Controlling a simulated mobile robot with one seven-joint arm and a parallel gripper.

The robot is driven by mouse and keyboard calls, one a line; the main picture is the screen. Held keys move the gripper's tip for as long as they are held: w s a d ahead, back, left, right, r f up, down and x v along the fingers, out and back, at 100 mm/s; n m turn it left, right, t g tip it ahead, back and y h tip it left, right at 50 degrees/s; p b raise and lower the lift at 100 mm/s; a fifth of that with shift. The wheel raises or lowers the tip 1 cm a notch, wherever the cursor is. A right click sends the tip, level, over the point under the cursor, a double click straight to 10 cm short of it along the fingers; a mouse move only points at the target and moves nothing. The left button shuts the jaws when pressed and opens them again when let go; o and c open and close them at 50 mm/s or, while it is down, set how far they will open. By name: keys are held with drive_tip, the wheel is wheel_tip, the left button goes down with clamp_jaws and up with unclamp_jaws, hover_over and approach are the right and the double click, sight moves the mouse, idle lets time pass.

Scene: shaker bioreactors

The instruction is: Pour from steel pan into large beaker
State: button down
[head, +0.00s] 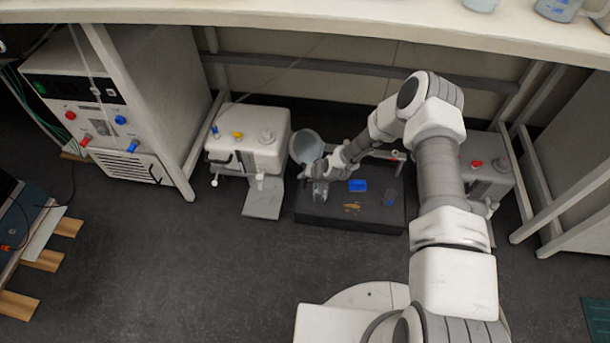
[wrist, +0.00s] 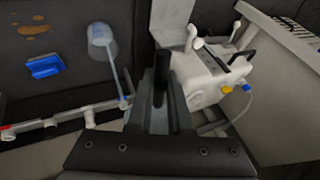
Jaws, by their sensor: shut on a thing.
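The steel pan (head: 305,147) shows in the head view as a pale grey round vessel, tilted, at the back left of a dark tray. My gripper (head: 325,169) is beside it, shut on what looks like its dark handle. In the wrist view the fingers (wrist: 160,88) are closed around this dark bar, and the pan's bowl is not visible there. A clear beaker (head: 320,191) stands at the tray's left, in front of the gripper. It also shows in the wrist view (wrist: 101,42). I cannot tell the pan's contents.
The dark tray (head: 350,222) has a blue object (head: 358,185), a brown patch (head: 352,206) and a dark bluish vessel (head: 390,197). White machines stand at left (head: 248,140) and right (head: 488,180). A shelf (head: 400,28) overhangs the back. The floor in front is clear.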

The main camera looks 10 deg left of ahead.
drive_tip(key=shift+f, duration=0.15)
drive_tip(key=shift+s+d+f+t+y, duration=0.15)
drive_tip(key=shift+f+t+y, duration=0.1)
drive_tip(key=shift+t+y, duration=0.15)
drive_tip(key=shift+d+f+t+y, duration=0.2)
drive_tip(key=shift+t+y, duration=0.1)
drive_tip(key=shift+y, duration=0.2)
drive_tip(key=shift+f+y, duration=0.15)
drive_tip(key=shift+y, duration=0.15)
drive_tip(key=shift+s+d+f+t+y, duration=0.15)
drive_tip(key=shift+f+t+y, duration=0.2)
drive_tip(key=shift+t+y, duration=0.25)
drive_tip(key=shift+f+y, duration=0.15)
drive_tip(key=shift+y, duration=0.15)
drive_tip(key=shift+d+f+t+y, duration=0.1)
drive_tip(key=shift+f+t+y, duration=0.15)
drive_tip(key=shift+t+y, duration=0.25)
drive_tip(key=shift+d+f+m+y, duration=0.1)
drive_tip(key=shift+f+m+y, duration=0.15)
drive_tip(key=shift+m+y, duration=0.05)
